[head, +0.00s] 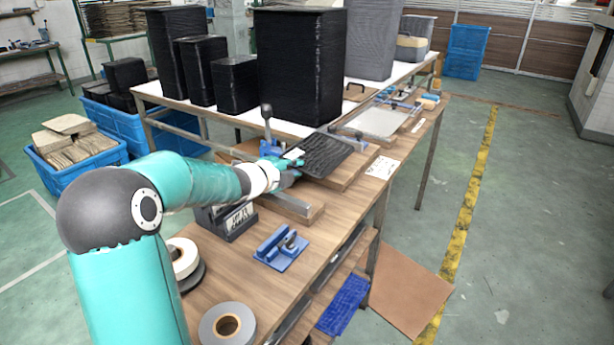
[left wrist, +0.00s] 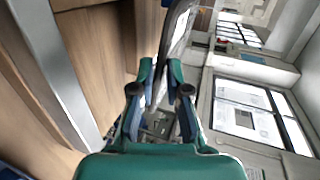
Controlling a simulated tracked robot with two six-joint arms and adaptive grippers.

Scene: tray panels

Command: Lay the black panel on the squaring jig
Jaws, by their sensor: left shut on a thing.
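The black panel (head: 327,154), dark and ribbed, is in my left gripper (head: 292,166), which is shut on its near left edge. In the left wrist view my left gripper (left wrist: 161,88) has the panel (left wrist: 178,35) between its fingertips, seen nearly edge-on. The wooden board with a metal fence (head: 290,203), which looks like the squaring jig, lies on the bench beneath and around the panel. The panel covers part of it; I cannot tell whether they touch. My right gripper is not in view.
A toggle clamp with a black knob (head: 267,112) stands behind the panel. Tall black stacks (head: 300,65) stand on the white table behind.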

